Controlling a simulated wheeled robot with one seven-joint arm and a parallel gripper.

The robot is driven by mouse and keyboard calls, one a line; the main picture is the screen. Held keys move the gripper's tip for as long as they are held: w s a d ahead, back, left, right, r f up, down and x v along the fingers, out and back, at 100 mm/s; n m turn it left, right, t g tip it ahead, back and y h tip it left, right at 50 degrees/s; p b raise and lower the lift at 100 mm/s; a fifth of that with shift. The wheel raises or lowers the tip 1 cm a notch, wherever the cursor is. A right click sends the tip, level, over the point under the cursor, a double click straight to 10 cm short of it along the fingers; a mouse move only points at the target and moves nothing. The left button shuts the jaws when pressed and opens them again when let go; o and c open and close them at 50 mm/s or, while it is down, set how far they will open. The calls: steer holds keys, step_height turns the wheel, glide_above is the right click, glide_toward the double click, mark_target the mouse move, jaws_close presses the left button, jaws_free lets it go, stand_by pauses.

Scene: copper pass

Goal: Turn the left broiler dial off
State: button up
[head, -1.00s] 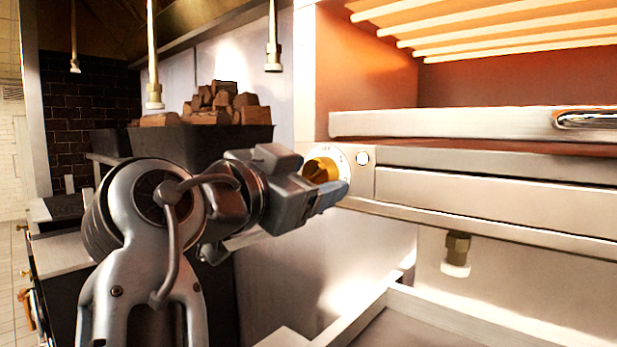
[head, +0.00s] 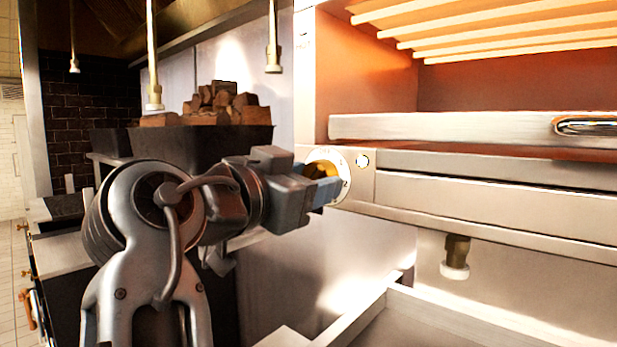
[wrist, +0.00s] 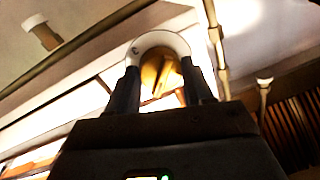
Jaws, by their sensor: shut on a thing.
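The left broiler dial (head: 322,168) is a brass-yellow knob on a white round plate with markings, at the left end of the broiler's front panel. My gripper (head: 328,186) reaches it from the left and is shut on the knob, and its fingers hide part of it. In the wrist view the brass knob (wrist: 157,70) sits between the two dark fingers (wrist: 160,90), with the white plate behind it. The broiler (head: 470,80) has an orange-lit interior with pale bars. The dial's exact setting cannot be read.
A steel drawer front (head: 480,125) with a handle juts out above. A dark bin (head: 215,143) of wood chunks stands behind my arm. A pale tray edge (head: 350,320) lies below.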

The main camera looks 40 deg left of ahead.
steer(key=shift+r+n+g+h+p, duration=0.1)
steer(key=shift+n+g+h+p, duration=0.1)
steer(key=shift+n+p, duration=1.4)
steer(key=shift+r+n+g+h+p, duration=0.15)
steer(key=shift+n+p, duration=0.75)
steer(key=shift+n, duration=1.4)
steer(key=shift+f, duration=0.2)
steer(key=o, duration=1)
steer(key=shift+o, duration=0.2)
steer(key=s+b, duration=0.2)
steer(key=s, duration=0.5)
steer(key=shift+s+r, duration=0.3)
steer(key=shift+s, duration=0.1)
steer(key=shift+a, duration=0.1)
